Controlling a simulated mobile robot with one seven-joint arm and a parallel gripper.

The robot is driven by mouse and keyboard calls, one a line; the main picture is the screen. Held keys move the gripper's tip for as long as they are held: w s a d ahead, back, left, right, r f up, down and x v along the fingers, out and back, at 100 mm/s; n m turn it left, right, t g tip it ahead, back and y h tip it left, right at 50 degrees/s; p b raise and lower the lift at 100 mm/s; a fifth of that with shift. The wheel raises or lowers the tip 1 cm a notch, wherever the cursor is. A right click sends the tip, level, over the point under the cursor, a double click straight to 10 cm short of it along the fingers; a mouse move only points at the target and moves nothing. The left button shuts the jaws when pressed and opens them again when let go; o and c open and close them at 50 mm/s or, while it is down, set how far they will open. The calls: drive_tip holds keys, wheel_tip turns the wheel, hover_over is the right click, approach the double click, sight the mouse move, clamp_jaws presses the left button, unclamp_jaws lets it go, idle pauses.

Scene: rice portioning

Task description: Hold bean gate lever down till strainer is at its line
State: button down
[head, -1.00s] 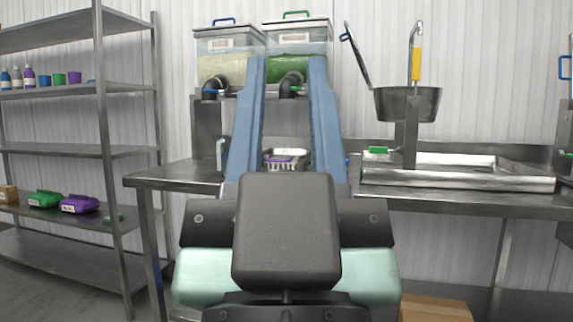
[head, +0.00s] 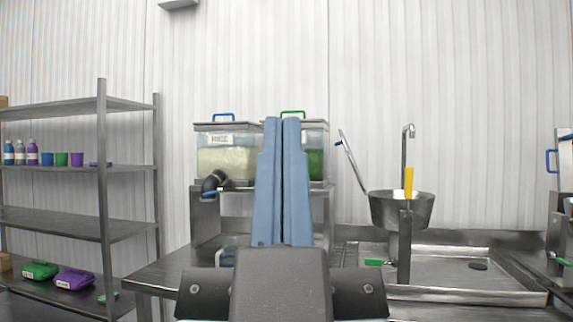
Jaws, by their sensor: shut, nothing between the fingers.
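My gripper (head: 283,120) has its two long blue fingers pressed together, pointing up, with nothing between them. It stands in front of the right-hand bin (head: 315,150), which has a green handle and green contents that I take to be the beans. The fingers hide that bin's left part, its spout and any gate lever there. The small strainer-like basket under the spouts is hidden behind my gripper and wrist, so its fill level cannot be seen. I cannot tell whether the fingertips touch anything.
The left bin (head: 226,155) has pale contents and a black spout (head: 215,181) with a blue lever. A metal pan (head: 385,212) with a yellow handle stands by the shallow tray (head: 450,293) at right. A shelf rack (head: 102,200) stands left.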

wheel_tip(320, 180, up, 18)
drive_tip(key=p, duration=1.5)
